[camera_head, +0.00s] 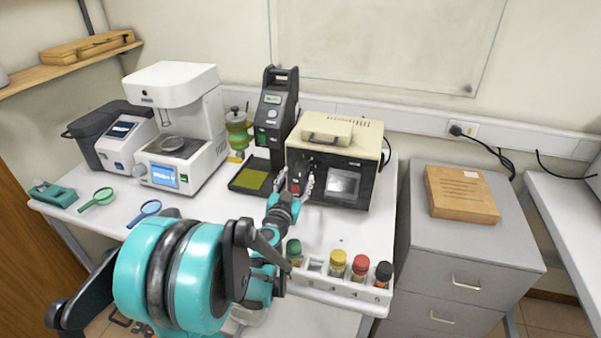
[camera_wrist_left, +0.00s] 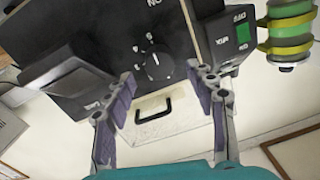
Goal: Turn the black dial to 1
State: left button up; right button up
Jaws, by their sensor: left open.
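The black dial (camera_wrist_left: 156,68) sits on the black front panel of a beige box-shaped instrument (camera_head: 372,137). It is a small round knob ringed by white marks. The marks are too small to read, so I cannot tell which setting it is on. In the left wrist view the dial lies between the tips of my left gripper (camera_wrist_left: 162,76), with a gap to each finger. The gripper is open and empty. In the head view my left gripper (camera_head: 298,184) is in front of the instrument's left part, and the dial cannot be made out there. My right gripper is not in view.
A tall black tester (camera_head: 277,103) stands left of the instrument. A rack (camera_head: 345,288) with several capped bottles is at the table's front right. A white machine (camera_head: 180,90), a blue magnifier (camera_head: 146,211) and a green magnifier (camera_head: 100,197) are left. A drawer cabinet (camera_head: 470,240) is right.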

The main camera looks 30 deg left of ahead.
aim_at(300, 171)
pick_arm(q)
jog(key=x, duration=0.3)
jog(key=shift+f, duration=0.15)
jog(key=shift+w+a+b, duration=0.1)
jog(key=shift+w+b, duration=0.2)
jog(key=shift+w, duration=0.25)
jog(key=c, duration=1.2)
jog(key=shift+o, duration=0.2)
